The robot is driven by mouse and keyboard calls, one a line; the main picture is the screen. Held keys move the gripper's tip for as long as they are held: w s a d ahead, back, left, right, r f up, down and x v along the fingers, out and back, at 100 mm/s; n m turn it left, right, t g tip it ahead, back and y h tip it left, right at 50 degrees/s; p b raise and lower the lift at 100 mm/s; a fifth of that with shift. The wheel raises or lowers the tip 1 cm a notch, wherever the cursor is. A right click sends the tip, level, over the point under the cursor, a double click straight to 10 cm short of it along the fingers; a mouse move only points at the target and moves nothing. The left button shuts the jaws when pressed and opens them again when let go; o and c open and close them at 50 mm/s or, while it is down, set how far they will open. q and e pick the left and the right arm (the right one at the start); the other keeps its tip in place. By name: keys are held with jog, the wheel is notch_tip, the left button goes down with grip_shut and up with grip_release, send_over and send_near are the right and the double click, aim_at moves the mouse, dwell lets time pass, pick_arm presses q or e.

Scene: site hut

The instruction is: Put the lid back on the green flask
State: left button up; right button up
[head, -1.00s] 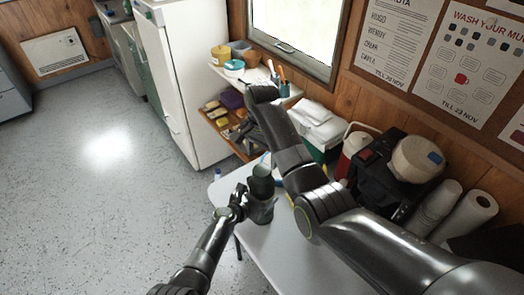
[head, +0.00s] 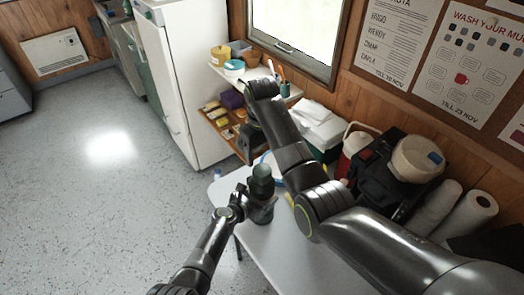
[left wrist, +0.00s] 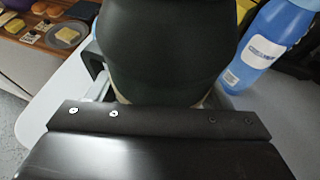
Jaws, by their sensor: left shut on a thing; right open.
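The dark green flask (head: 266,214) stands upright near the left edge of the white table. A dark green, cup-shaped piece, which looks like the lid (head: 262,183), sits on top of it; I cannot tell how well it is seated. My left gripper (head: 243,205) is shut on the flask from the left side.
A blue bottle (left wrist: 268,42) stands close by in the left wrist view. The white table (head: 275,243) is bare toward the front. A shelf (head: 262,74) with tubs and food, a cool box (head: 321,130) and a black bag (head: 385,170) stand behind.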

aim_at(262, 169)
dwell(0.3)
jog(key=shift+f, duration=4)
jog(key=c, duration=1)
jog(key=shift+m, duration=0.9)
jog(key=o, duration=1.1)
